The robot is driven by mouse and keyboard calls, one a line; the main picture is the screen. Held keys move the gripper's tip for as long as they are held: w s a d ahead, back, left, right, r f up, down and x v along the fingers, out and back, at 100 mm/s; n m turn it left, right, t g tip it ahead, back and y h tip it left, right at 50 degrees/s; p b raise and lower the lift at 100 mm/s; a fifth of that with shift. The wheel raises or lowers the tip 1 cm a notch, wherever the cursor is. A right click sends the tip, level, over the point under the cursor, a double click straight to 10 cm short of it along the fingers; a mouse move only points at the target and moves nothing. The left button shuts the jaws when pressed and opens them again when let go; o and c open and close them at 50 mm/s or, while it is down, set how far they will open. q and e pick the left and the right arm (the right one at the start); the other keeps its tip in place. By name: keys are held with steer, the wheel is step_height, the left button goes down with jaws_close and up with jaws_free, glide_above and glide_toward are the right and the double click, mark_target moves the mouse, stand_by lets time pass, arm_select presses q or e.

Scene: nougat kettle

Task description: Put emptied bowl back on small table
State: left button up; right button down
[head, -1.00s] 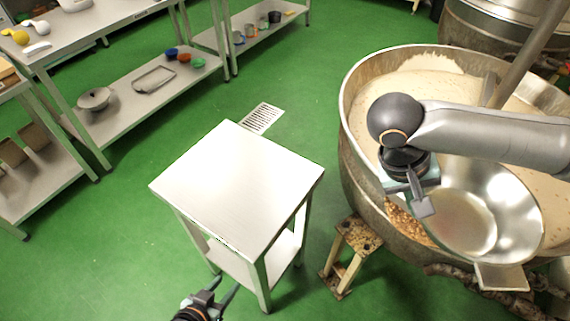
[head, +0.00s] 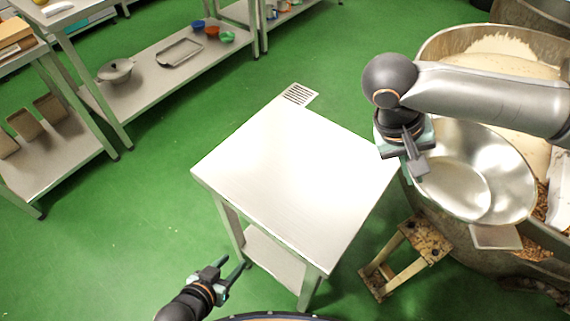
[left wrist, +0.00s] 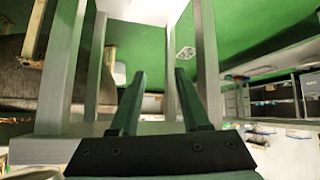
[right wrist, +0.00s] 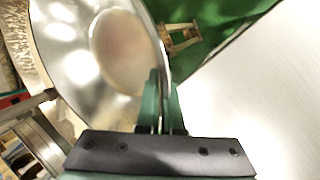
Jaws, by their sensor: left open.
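The emptied bowl (head: 462,190) is a wide shiny metal bowl with a flat tab handle. My right gripper (head: 415,165) is shut on the bowl's rim and holds it between the kettle and the small table. The right wrist view shows the rim between the fingers (right wrist: 162,105) and the bowl (right wrist: 110,50) looking bare inside. The small table (head: 290,185) has a bare, pale top to the left of the bowl. My left gripper (head: 226,272) is open and empty, low at the table's near left side. It also shows open in the left wrist view (left wrist: 155,95).
The large kettle (head: 440,45) with pale nougat mass stands at the right. A wooden step stool (head: 425,240) stands beside the small table. Shelving with a pot (head: 115,71) and small bowls is at the upper left. Green floor is free left of the table.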

step_height(320, 180, down, 6)
steer(key=a+n+t+y+b, duration=0.2)
steer(key=n+t, duration=0.2)
steer(key=n, duration=0.4)
steer(key=s+a+r+n+y+p, duration=0.1)
steer(key=s+r+n+y+p, duration=0.2)
steer(key=n, duration=0.8)
steer(key=r+n+y+p, duration=0.3)
steer(key=r+n+y, duration=0.25)
steer(key=n, duration=0.45)
steer(key=shift+g, duration=0.5)
steer(key=w+a+f, duration=0.4)
steer(key=w+a+f+b, duration=0.1)
steer(key=w+a+f, duration=0.3)
steer(key=w, duration=0.1)
steer(key=shift+w+a+f, duration=0.2)
steer(key=shift+a, duration=0.2)
steer(key=shift+w+a+f, duration=0.35)
steer(key=shift+w+f, duration=0.05)
steer(key=shift+f, duration=0.25)
arm_select(q)
steer(key=shift+s+a+f+y, duration=0.2)
steer(key=shift+a+f, duration=0.05)
steer(key=shift+a, duration=0.4)
steer(key=shift+s+a+f+y, duration=0.2)
steer(key=shift+a+f, duration=0.05)
steer(key=shift+a, duration=0.4)
arm_select(e)
steer(key=shift+f, duration=1.55)
